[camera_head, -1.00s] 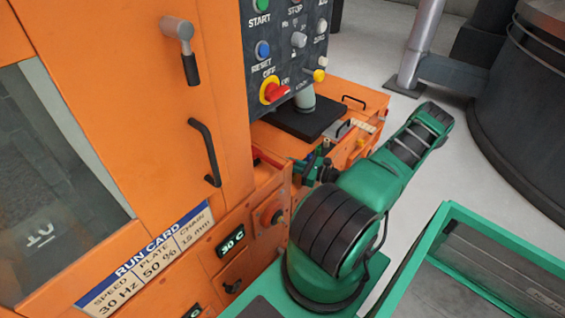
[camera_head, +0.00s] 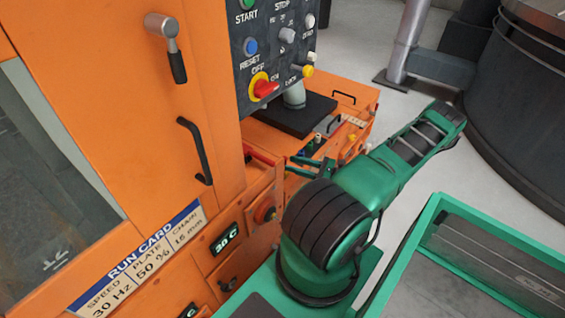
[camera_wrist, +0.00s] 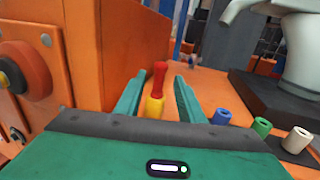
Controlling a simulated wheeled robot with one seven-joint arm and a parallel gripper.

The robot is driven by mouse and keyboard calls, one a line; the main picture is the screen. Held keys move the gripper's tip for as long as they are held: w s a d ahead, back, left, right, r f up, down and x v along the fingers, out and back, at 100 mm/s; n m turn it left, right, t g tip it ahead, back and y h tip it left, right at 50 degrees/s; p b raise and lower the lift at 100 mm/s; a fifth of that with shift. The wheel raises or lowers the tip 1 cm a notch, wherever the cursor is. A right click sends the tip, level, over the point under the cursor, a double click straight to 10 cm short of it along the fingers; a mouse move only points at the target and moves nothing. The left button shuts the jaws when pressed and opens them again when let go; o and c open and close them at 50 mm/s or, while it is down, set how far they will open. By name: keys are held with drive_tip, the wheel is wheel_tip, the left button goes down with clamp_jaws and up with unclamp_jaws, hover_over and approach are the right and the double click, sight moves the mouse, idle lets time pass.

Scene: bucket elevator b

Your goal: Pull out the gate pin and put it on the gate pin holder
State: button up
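In the wrist view a red knobbed piece (camera_wrist: 160,78) stands above a yellow cylinder (camera_wrist: 154,107) on the orange machine ledge. It looks like a pin, but I cannot tell whether the red and yellow parts are one piece. My gripper (camera_wrist: 159,88) is open, its two green fingers apart on either side of the red piece, with nothing visibly gripped. Depth between the fingertips and the piece is hard to judge. In the head view my gripper (camera_head: 306,165) is small and partly hidden by my arm. I cannot identify the pin holder with certainty.
Blue (camera_wrist: 221,117), green (camera_wrist: 261,127) and white (camera_wrist: 297,140) short cylinders stand to the right of my gripper. A red-and-black knob (camera_wrist: 25,82) projects at left. The control panel (camera_head: 275,50) overhangs the ledge. A green-rimmed bin (camera_head: 437,208) stands at lower right.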

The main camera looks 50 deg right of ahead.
drive_tip(key=v, duration=0.2)
drive_tip(key=shift+s+d, duration=0.1)
drive_tip(key=shift+s, duration=0.15)
idle(0.5)
